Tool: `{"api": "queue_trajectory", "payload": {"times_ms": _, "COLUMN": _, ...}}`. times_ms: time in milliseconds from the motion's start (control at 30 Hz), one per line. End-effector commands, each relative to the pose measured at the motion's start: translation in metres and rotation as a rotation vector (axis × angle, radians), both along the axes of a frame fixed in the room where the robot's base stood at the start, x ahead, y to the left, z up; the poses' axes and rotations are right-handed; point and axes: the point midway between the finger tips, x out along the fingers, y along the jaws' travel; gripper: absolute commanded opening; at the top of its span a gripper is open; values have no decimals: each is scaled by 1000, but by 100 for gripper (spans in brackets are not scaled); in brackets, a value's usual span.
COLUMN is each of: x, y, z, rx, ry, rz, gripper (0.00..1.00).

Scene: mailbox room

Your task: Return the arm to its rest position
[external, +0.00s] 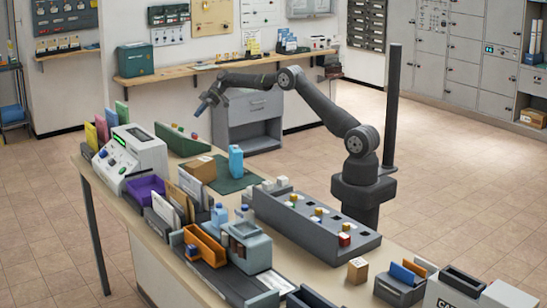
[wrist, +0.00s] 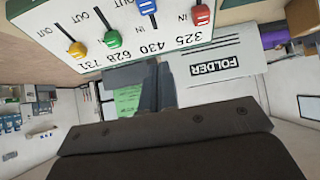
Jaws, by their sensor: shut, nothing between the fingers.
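My gripper (external: 205,106) is at the end of my raised arm, which reaches left from its base above the far part of the table. It points down and to the left, well above the table top, and touches nothing that I can see. In the wrist view my gripper (wrist: 158,85) shows as two dark fingers close together with nothing between them.
The wrist view shows a slider panel (wrist: 120,35) and a folder (wrist: 215,68).

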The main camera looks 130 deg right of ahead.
Motion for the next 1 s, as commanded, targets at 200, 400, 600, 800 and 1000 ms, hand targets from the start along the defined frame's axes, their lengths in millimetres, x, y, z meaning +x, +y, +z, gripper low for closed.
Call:
{"api": "queue_trajectory", "payload": {"times_ms": 200, "x": 28, "y": 1, "z": -26, "rx": 3, "ry": 1, "rz": 3, "gripper": 0}}
{"api": "queue_trajectory", "payload": {"times_ms": 400, "x": 64, "y": 0, "z": -44, "rx": 2, "ry": 2, "rz": 2, "gripper": 0}}
{"api": "queue_trajectory", "payload": {"times_ms": 600, "x": 97, "y": 0, "z": -50, "rx": -1, "ry": 2, "rz": 2, "gripper": 0}}
{"api": "queue_trajectory", "payload": {"times_ms": 800, "x": 93, "y": -1, "z": -29, "rx": 2, "ry": 3, "rz": -4, "gripper": 0}}
{"api": "queue_trajectory", "payload": {"times_ms": 1000, "x": 71, "y": -1, "z": -9, "rx": 1, "ry": 3, "rz": -2, "gripper": 0}}
